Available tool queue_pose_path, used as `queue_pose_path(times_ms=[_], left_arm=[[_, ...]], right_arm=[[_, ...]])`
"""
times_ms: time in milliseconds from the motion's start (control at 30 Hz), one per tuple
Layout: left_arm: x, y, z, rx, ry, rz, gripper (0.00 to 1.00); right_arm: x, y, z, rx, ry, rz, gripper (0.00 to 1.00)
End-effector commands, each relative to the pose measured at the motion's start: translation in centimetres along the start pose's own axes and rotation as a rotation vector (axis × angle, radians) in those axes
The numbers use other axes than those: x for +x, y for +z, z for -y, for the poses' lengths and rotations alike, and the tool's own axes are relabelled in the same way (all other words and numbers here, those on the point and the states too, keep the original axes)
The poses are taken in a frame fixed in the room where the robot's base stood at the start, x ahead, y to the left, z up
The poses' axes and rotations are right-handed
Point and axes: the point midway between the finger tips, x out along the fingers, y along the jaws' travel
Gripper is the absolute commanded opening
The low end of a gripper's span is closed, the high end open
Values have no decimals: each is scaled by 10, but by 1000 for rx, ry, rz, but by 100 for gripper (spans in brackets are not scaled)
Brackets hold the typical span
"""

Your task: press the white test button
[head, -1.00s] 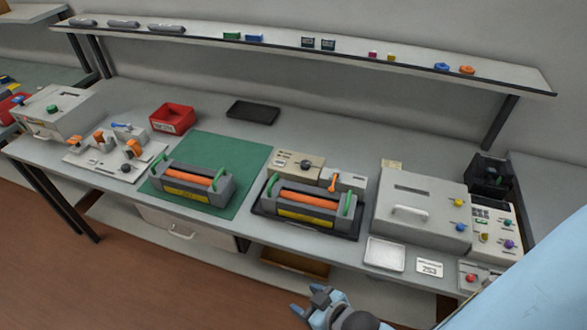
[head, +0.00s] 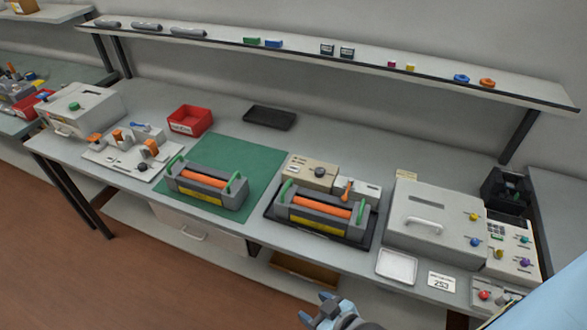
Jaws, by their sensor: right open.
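I cannot clearly pick out a white test button at this size. A small control box (head: 494,294) at the front right corner of the bench carries a red button (head: 484,295) and another small button or knob beside it, partly cut off by my arm. My left gripper is out of view.
Two grey toner cartridges with orange rollers sit on the green mat (head: 238,155) and the black tray (head: 366,240). A large grey box (head: 430,210) with a handle, a keypad panel (head: 514,240), a white tray (head: 397,267) and a "253" card (head: 444,281) fill the right side.

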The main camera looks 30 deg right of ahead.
Motion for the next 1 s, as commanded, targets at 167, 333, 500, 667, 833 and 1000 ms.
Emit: queue_pose_path(times_ms=[167, 333, 500, 667, 833, 1000], left_arm=[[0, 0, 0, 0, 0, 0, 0], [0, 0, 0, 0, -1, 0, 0], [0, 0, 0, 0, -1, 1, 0], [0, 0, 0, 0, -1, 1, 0], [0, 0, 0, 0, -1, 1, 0], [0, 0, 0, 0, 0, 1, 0]], right_arm=[[0, 0, 0, 0, 0, 0, 61], [0, 0, 0, 0, -1, -1, 22], [0, 0, 0, 0, -1, -1, 0], [0, 0, 0, 0, -1, -1, 0], [0, 0, 0, 0, -1, -1, 0], [0, 0, 0, 0, -1, -1, 0]])
